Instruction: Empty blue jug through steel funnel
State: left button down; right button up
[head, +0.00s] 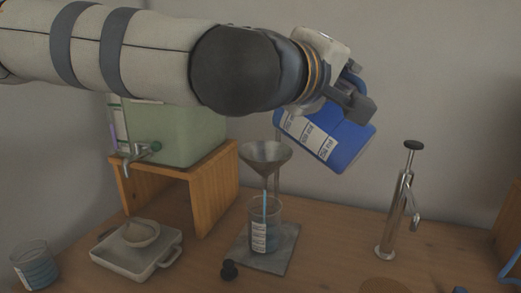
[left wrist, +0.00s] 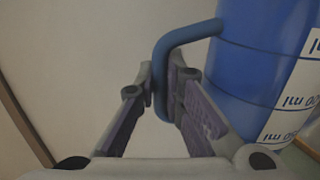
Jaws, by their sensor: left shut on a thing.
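The blue jug (head: 345,145), with white volume labels, hangs tilted in the air, its lower left end just above and right of the funnel. My left gripper (head: 352,98) is shut on its handle; the left wrist view shows the blue handle (left wrist: 185,36) between the fingers and the jug's body (left wrist: 262,70) beside them. The steel funnel (head: 265,156) is held over a labelled glass beaker (head: 262,228). A thin blue stream runs below the funnel into the beaker, which holds bluish liquid. No stream from jug to funnel can be made out. My right gripper is out of view.
The beaker stands on a grey slab (head: 282,252). A wooden stand (head: 212,195) with a green tank (head: 190,135) is left. A scale with a bowl (head: 140,232) and a glass of blue liquid (head: 36,268) are front left. A metal pump-like device (head: 400,215) stands right.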

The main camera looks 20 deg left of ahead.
pick_arm(q)
jog(key=shift+w+d+f, duration=0.25)
jog(key=shift+w+f, duration=0.35)
jog(key=shift+w, duration=0.3)
jog(key=s+d+f+m+y, duration=0.1)
jog(key=d+f+m, duration=0.3)
jog(key=f, duration=0.5)
jog(key=s+d+f+m+t+y, duration=0.1)
jog(key=s+d+f+m, duration=0.1)
jog(key=d+f+m, duration=0.2)
notch_tip(320, 180, down, 5)
jog(key=m, duration=0.3)
jog(key=shift+s+t+y, duration=0.2)
jog(key=shift+t+y, duration=0.1)
jog(key=shift+w, duration=0.1)
dwell(1.2)
